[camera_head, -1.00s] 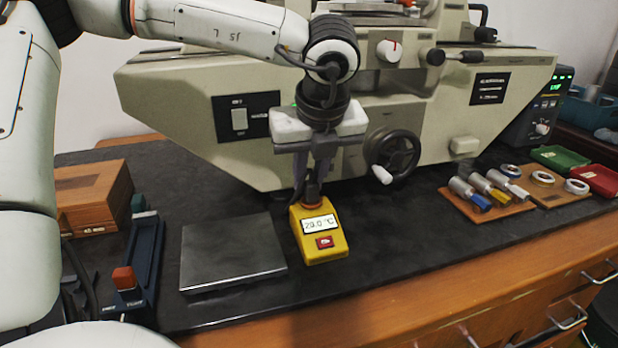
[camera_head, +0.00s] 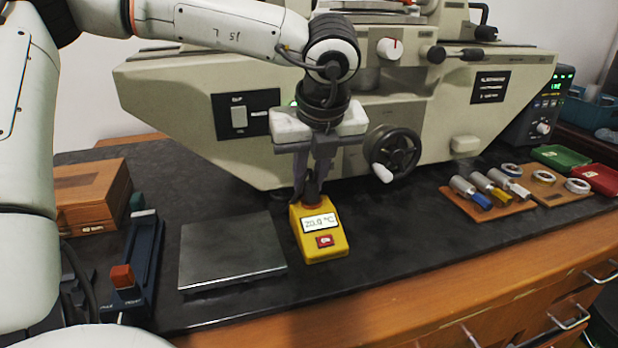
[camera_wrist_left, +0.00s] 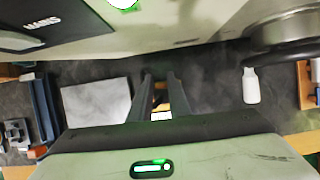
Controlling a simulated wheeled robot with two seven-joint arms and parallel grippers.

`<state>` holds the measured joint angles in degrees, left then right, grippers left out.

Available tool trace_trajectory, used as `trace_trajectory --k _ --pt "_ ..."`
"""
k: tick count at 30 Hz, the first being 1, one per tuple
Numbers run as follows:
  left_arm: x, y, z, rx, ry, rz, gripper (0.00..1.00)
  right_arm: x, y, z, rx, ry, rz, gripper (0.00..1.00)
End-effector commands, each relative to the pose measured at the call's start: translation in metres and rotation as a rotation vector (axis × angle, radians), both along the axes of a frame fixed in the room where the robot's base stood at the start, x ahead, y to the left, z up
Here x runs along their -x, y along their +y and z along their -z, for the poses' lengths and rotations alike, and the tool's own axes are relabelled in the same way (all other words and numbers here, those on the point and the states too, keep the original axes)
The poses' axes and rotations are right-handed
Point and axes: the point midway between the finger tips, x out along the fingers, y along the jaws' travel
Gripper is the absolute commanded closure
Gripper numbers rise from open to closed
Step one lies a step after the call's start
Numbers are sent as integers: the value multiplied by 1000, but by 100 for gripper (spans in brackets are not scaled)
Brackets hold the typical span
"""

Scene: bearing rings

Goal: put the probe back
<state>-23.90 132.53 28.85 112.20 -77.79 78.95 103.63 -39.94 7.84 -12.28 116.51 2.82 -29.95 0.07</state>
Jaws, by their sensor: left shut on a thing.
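The yellow probe unit (camera_head: 322,247) stands upright on the dark bench, its display reading about 20.0 °C above a red button. My left gripper (camera_head: 312,186) points down at the unit's top end and is shut on the dark probe (camera_head: 311,189). The probe is mostly hidden between the fingers, right at the top of the yellow unit; I cannot tell whether it is seated there. In the left wrist view the two fingers (camera_wrist_left: 162,98) stand close together, with a small orange and dark part between them. My right gripper is not in view.
A grey flat plate (camera_head: 232,252) lies left of the unit, with a blue stand (camera_head: 146,262) and a wooden box (camera_head: 92,196) beyond. The large machine (camera_head: 255,150) with a handwheel (camera_head: 393,150) stands close behind. Plug gauges lie on a wooden board (camera_head: 487,205) at right.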

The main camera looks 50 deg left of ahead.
Motion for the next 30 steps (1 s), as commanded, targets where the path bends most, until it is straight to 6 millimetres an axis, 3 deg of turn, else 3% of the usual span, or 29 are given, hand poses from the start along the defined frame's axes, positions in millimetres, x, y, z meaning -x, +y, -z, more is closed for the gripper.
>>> trace_trajectory --k 9,10,13,24,30 --pt "0 0 2 -1 0 0 100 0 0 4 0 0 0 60" --pt "0 0 1 -1 0 0 79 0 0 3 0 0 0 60" --pt "0 0 1 -1 0 0 62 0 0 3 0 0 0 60" --pt "0 0 1 0 0 0 62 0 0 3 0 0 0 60" --pt "0 0 -14 -1 -2 0 62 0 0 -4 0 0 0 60"
